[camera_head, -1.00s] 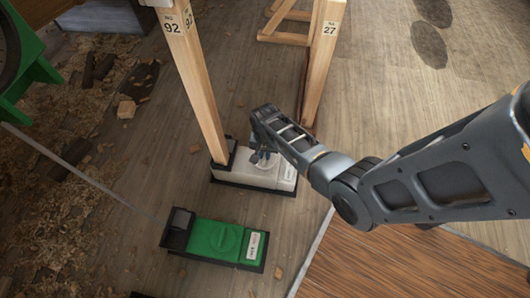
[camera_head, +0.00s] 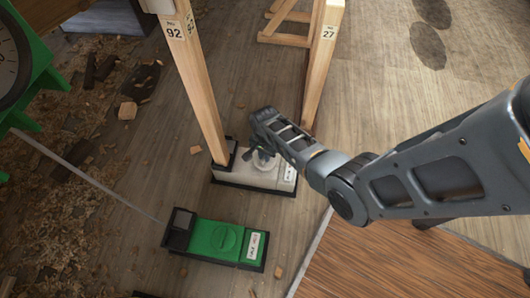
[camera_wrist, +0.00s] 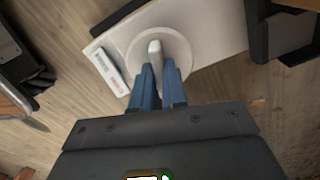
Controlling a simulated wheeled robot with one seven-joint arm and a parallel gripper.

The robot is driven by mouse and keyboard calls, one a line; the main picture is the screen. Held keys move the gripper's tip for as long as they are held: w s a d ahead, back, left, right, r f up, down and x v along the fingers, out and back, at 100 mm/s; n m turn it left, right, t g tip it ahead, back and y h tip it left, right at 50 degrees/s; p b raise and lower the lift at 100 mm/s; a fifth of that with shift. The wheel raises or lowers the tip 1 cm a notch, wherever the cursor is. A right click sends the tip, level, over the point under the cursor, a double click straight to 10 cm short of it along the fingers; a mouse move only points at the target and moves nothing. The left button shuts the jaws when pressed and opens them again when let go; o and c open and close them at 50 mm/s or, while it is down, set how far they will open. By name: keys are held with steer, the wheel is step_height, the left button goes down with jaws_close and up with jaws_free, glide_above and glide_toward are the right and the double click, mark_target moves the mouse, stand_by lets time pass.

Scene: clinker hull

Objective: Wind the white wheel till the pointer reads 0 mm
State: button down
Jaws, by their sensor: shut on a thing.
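The white wheel (camera_wrist: 181,45) is a round disc with a raised white bar across it, on top of a white box (camera_wrist: 217,25). In the head view the white box (camera_head: 284,177) sits on the floor at the foot of the post marked 92, and my arm partly covers it. My gripper (camera_wrist: 159,75) has its blue fingers shut on the wheel's bar; it also shows from above in the head view (camera_head: 262,156). A dial (camera_head: 10,60) in a green frame shows only in part at the upper left; its pointer reading cannot be made out.
A green box (camera_head: 215,239) with a green wheel stands in front of the white box. Wooden posts (camera_head: 190,75) rise behind. A thin grey rod (camera_head: 85,175) runs from the green box to the upper left. Wood scraps litter the left floor.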

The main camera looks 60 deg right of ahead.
steer(key=m+p, duration=0.1)
steer(key=m, duration=0.3)
steer(key=shift+m, duration=0.3)
steer(key=shift+m+p, duration=0.65)
steer(key=shift+m, duration=1.65)
steer(key=c, duration=1.2)
jaws_free()
steer(key=shift+o, duration=0.2)
steer(key=shift+r, duration=0.1)
step_height(320, 180, up, 8)
steer(key=p, duration=0.4)
steer(key=shift+f, duration=0.2)
